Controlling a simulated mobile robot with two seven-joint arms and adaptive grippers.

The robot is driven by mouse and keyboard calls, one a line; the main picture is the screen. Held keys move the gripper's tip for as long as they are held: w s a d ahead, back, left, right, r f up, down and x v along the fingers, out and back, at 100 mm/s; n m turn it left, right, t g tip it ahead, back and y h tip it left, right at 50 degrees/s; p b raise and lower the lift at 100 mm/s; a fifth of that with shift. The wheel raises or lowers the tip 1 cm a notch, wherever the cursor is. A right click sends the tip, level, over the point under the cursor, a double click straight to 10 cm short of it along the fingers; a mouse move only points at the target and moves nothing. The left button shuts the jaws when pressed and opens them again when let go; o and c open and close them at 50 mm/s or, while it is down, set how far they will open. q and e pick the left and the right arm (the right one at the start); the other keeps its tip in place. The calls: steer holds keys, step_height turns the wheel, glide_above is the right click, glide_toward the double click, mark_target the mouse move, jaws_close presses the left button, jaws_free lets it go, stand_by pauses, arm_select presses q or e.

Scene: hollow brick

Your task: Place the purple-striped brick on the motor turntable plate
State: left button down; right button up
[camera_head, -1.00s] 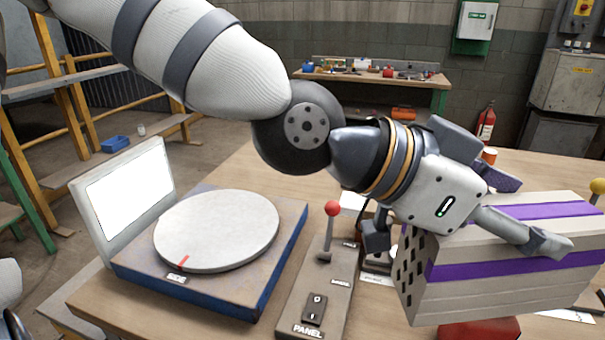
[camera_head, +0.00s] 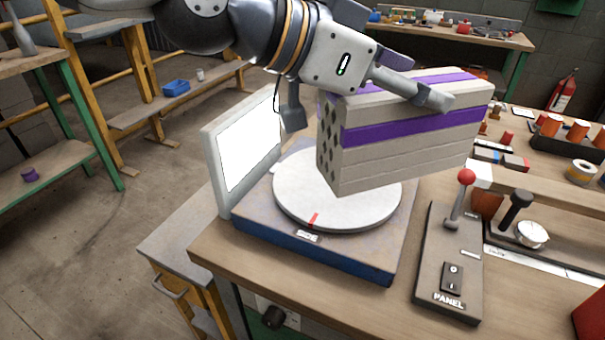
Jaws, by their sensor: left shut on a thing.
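The purple-striped brick (camera_head: 405,145) is a pale hollow block with purple bands and dark holes in its left end face. The brick hangs over the right and back part of the round white turntable plate (camera_head: 310,205), and hides that part. Whether its underside touches the plate is hard to tell; it looks slightly above. The plate has a red mark at its front and sits on a blue base. My right gripper is out of view.
A white screen panel (camera_head: 240,150) stands at the plate's left. A control panel with a red-knobbed lever (camera_head: 464,185) stands right of the base. Orange cylinders (camera_head: 560,128) and small tools fill the bench's right side. The front bench edge lies just before the base.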

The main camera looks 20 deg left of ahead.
arm_select(q)
steer(key=shift+w+a, duration=0.2)
steer(key=shift+a, duration=0.1)
steer(key=w+a+f+b, duration=0.2)
steer(key=w+a+f, duration=0.7)
steer(key=f, duration=0.3)
steer(key=shift+w+f+b, duration=0.3)
steer(key=shift+w+f, duration=0.05)
steer(key=shift+f, duration=0.05)
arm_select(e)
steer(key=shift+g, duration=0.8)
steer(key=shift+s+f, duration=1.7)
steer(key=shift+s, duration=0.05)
arm_select(q)
steer(key=shift+a, duration=0.1)
steer(key=shift+f, duration=0.1)
steer(key=c, duration=0.5)
jaws_free()
steer(key=shift+f, duration=0.15)
